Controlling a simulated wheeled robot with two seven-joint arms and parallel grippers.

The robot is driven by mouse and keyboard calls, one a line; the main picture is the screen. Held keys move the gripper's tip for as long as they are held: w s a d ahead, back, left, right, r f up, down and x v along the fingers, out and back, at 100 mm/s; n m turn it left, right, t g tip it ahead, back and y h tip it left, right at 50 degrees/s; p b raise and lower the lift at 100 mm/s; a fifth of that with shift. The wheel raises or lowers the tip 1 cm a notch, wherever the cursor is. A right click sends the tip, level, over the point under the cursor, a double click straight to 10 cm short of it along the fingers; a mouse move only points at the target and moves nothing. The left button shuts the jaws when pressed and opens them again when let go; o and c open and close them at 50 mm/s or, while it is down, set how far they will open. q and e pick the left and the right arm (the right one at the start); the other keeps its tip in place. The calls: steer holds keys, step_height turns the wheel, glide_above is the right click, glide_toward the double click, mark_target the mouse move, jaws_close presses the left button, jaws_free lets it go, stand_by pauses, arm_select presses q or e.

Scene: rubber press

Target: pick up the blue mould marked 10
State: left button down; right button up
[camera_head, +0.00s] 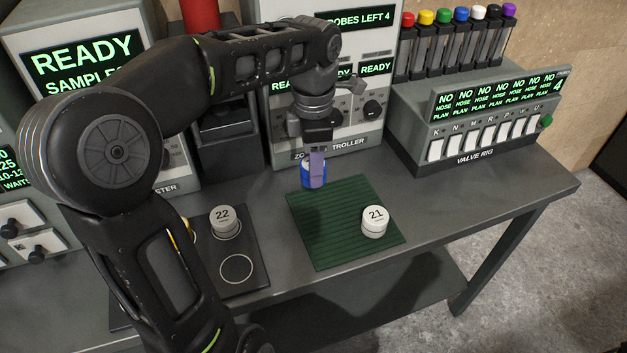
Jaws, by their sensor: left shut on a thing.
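A blue mould (305,177) is between the fingers of my left gripper (317,178), near the back left corner of the green mat. The gripper points down and is shut on it. The fingers hide part of the mould, and no number on it can be read. I cannot tell whether the mould touches the surface below. My right gripper is not in view.
A white mould marked 21 (374,222) stands on the green mat (335,245). A white mould marked 22 (224,221) stands on a dark plate (250,255) with a circle outline. The zone controller (345,130) and valve rig (470,140) stand behind.

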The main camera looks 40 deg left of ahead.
arm_select(q)
steer(key=shift+r, duration=0.95)
